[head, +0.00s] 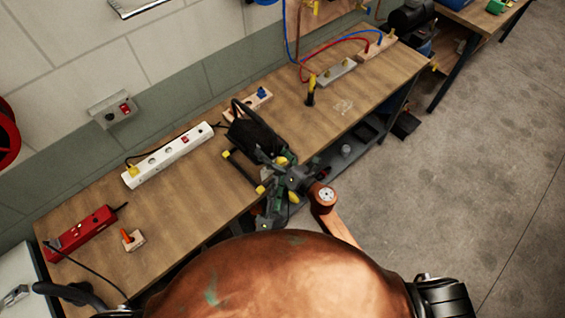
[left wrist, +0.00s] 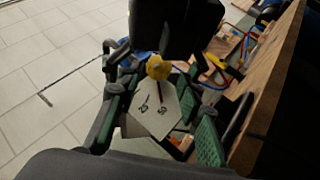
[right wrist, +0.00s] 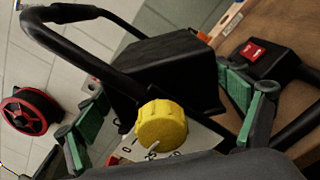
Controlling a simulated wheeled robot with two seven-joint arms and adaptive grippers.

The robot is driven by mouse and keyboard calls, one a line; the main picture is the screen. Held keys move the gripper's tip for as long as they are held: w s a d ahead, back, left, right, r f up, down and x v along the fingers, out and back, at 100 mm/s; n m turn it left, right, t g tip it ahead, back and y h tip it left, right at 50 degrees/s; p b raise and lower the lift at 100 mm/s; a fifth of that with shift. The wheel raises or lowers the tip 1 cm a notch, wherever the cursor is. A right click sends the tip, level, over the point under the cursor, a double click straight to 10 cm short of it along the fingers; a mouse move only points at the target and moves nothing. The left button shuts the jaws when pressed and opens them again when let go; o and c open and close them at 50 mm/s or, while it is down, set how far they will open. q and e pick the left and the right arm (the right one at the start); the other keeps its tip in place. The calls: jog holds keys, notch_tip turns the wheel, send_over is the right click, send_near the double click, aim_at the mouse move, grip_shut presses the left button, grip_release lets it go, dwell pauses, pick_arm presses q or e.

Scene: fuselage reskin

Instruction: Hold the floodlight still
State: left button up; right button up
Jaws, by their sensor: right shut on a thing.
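The black floodlight (head: 252,135) stands at the front edge of the workbench, on a tube frame with yellow end caps. Its yellow knob (right wrist: 162,125) sits over a pale dial plate marked 0, 25 and 50; the knob also shows in the left wrist view (left wrist: 158,67). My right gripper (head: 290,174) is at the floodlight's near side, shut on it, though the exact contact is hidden. My left gripper (head: 274,203) is just below it. Its green-padded fingers stand apart either side of the dial plate (left wrist: 153,112), with no clear grip seen.
The wooden workbench (head: 185,195) carries a white power strip (head: 170,155), a red power strip (head: 80,235) and a small block with an orange part (head: 132,240). Blue and red cables run at the far end. Open floor (head: 450,170) lies to the right.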

aim_at(283, 163)
pick_arm(q)
jog(key=x, duration=0.7)
jog(key=shift+w+r, duration=0.1)
jog(key=shift+w, duration=0.1)
jog(key=shift+c, duration=0.3)
jog(key=c, duration=0.8)
jog(key=shift+m+g, duration=0.6)
jog(key=shift+g, duration=0.1)
jog(key=shift+c, duration=0.3)
jog(key=shift+d, duration=0.1)
jog(key=o, duration=0.9)
jog(key=v, duration=1.2)
